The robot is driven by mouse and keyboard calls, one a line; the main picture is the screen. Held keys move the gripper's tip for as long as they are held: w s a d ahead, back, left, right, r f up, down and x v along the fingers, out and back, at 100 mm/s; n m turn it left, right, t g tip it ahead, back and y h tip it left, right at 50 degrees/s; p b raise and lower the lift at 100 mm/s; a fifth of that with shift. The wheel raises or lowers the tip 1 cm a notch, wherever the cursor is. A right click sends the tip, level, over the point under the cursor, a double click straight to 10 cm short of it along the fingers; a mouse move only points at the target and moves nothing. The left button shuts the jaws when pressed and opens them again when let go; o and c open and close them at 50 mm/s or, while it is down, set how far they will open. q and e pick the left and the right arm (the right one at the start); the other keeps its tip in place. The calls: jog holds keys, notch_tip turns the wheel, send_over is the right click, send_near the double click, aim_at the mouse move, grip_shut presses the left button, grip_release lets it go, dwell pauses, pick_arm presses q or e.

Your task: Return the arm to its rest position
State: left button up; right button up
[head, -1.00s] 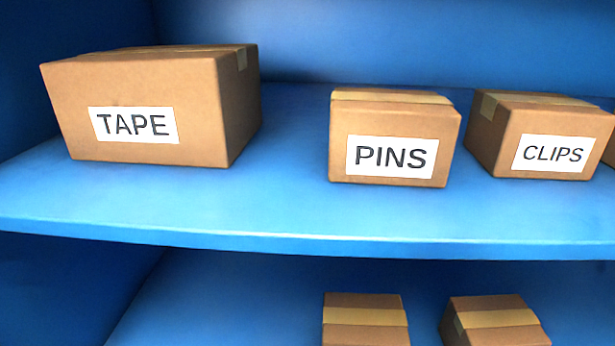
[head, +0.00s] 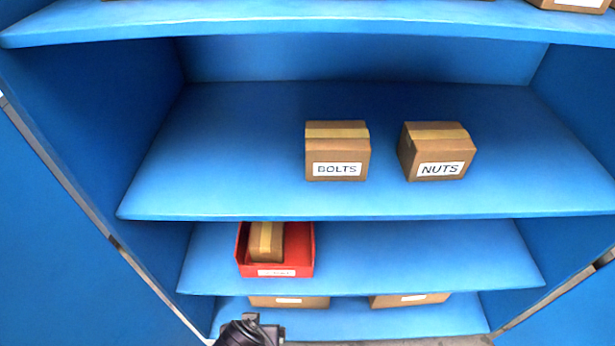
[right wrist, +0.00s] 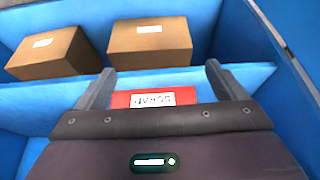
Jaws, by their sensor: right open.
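My right gripper (right wrist: 161,68) is open, its two dark fingers spread apart with nothing held between them. Beyond it in the right wrist view is a red bin (right wrist: 178,98) with a white label reading SCRAP, upside down there. The red bin also shows in the head view (head: 304,262), on the shelf below the BOLTS and NUTS boxes, with a taped brown box (head: 266,241) inside. A dark part of my arm shows at the bottom of the head view. My left gripper is in neither view.
A BOLTS box (head: 337,152) and a NUTS box (head: 437,150) stand on the blue middle shelf (head: 230,190). Two brown boxes (head: 289,301) (head: 410,299) are on the lowest shelf. Blue cabinet walls stand on both sides. The shelf right of the red bin is clear.

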jog(key=w+d+f+p, duration=0.2)
jog(key=w+d+f, duration=0.4)
jog(key=s+d+f+n+g+p, duration=0.1)
jog(key=s+d+f+n+p, duration=0.15)
jog(key=d+f, duration=0.7)
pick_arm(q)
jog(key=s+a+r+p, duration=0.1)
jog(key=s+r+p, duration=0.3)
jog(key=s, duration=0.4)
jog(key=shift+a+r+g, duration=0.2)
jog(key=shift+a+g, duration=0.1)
pick_arm(e)
jog(key=s+d+f+g, duration=0.1)
jog(key=s+d+f, duration=0.4)
jog(key=s+d, duration=0.4)
jog(key=s+d+f+g, duration=0.1)
jog(key=s+d+f, duration=0.4)
jog(key=s+d, duration=0.4)
jog(key=s, duration=0.6)
jog(key=shift+s+d+f, duration=0.15)
jog(key=shift+d, duration=0.2)
jog(key=shift+c, duration=0.4)
